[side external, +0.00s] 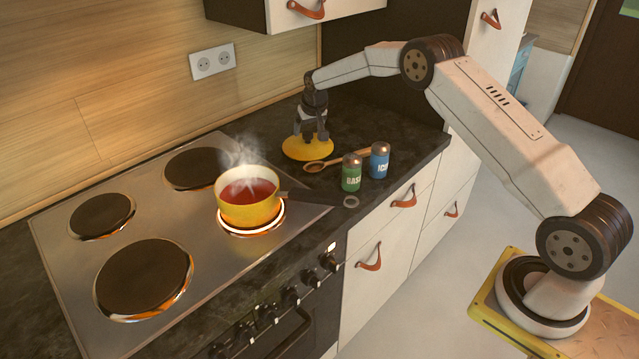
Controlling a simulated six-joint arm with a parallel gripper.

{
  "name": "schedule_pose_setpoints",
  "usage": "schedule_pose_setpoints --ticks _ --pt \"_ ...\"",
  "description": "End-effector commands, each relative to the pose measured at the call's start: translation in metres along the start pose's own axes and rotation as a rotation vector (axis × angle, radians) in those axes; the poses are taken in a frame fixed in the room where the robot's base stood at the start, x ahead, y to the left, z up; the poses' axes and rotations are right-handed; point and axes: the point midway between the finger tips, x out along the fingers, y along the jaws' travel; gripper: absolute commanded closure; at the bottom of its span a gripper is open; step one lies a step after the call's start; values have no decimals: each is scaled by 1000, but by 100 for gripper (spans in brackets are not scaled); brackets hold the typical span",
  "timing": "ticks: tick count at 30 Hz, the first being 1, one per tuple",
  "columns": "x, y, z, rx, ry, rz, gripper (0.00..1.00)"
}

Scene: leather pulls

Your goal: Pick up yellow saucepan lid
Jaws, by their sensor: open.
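The yellow saucepan lid (294,149) lies flat on the dark countertop, to the right of the stove. My gripper (315,138) points down over the lid, with its fingers apart around the lid's middle. The fingers hide the lid's knob, and I cannot tell whether they touch it. The yellow saucepan (247,212) stands on the glowing front right burner, with red liquid and steam in it. Its dark handle (305,197) points right.
A wooden spoon (335,161), a green jar (351,173) and a blue jar (379,161) stand or lie just right of the lid. The wooden wall (120,70) is behind. Bare counter (385,115) lies farther right.

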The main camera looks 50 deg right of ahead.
Motion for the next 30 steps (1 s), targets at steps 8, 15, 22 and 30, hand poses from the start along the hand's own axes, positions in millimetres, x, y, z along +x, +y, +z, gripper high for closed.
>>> schedule_pose_setpoints --ticks 8,15,22,30 --pt "25 1 0 0 0 0 12" --pt "31 1 0 1 1 0 12" --pt "30 1 0 1 0 0 12" --pt "30 0 0 0 0 0 31"
